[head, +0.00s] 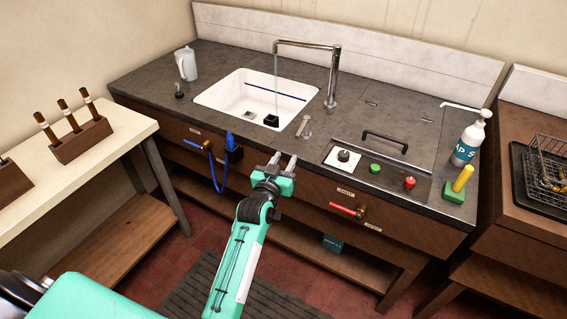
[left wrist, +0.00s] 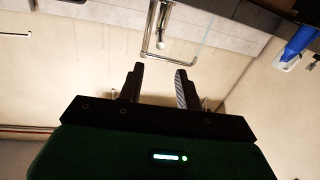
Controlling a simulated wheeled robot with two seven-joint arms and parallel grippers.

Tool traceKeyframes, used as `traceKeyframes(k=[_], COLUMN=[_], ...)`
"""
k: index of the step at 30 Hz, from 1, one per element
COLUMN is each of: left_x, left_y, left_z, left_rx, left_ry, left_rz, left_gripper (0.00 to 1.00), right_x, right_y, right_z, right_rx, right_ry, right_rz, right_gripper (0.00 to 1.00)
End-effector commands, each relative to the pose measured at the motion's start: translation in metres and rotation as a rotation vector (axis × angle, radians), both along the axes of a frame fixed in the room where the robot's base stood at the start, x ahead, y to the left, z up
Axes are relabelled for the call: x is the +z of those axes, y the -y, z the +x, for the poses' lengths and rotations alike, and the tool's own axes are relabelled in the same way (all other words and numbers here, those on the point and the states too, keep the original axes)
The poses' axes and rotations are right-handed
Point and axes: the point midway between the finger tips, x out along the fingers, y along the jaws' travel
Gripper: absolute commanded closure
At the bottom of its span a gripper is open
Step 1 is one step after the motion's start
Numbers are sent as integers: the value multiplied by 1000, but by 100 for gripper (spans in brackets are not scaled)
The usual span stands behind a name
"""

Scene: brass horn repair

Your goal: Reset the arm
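My left gripper (head: 283,159) is at the end of a teal arm, in front of the sink counter's front edge. Its two fingers are apart with nothing between them, and they also show open and empty in the left wrist view (left wrist: 157,84). My right gripper is not in view.
The counter (head: 225,63) holds a white sink (head: 215,95) with water running from a tap (head: 333,75). A blue hose (head: 213,170) and a red-handled valve (head: 348,211) stick out from its front. A pump bottle (head: 469,140) stands right. A pale bench (head: 100,155) is left.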

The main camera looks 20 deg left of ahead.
Motion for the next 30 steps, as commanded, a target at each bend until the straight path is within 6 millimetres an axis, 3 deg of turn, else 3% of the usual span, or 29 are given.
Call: traceKeyframes(k=[15,18,20,23,26,30], left_x=[-1,-15,-37,-96,-170,-269], left_y=[0,2,5,13,21,28], left_z=[-2,-2,-4,-12,-31,-74], left_rx=[0,-6,-13,-34,-58,-87], left_ry=[-2,-27,-64,-166,-294,-472], left_rz=[0,2,6,16,30,52], left_gripper=[65,65,65,65,65,65], right_x=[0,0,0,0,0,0], right_y=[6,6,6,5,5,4], right_z=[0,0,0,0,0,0], right_rx=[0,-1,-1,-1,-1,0], right_ry=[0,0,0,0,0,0], right_rz=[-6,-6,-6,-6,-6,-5], right_gripper=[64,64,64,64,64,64])
